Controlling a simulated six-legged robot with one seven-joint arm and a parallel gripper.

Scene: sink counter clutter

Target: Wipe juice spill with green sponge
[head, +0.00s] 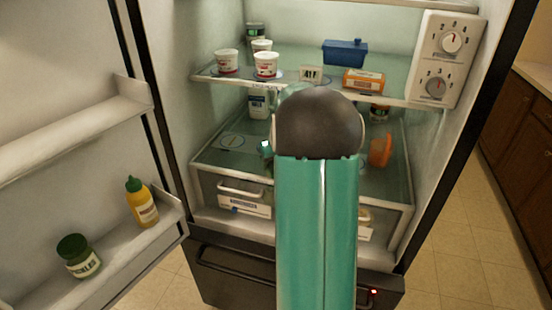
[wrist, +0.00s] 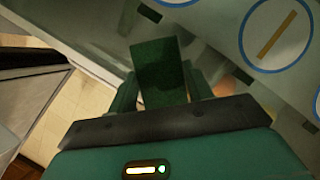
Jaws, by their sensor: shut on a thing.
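The green sponge (wrist: 163,72) is a dark green block in the wrist view, held upright between the two fingers of my gripper (wrist: 164,88). My gripper is shut on it. In the head view my arm reaches into the open fridge and hides most of the gripper; a small green and dark part shows left of the arm's round joint at the lower glass shelf (head: 215,158). An orange container (head: 380,150) stands on that shelf, right of my arm. I cannot make out a juice spill; my arm covers the shelf's middle.
A white carton (head: 259,102) stands behind. The open door at left holds a yellow bottle (head: 142,203) and a pickle jar (head: 78,257).

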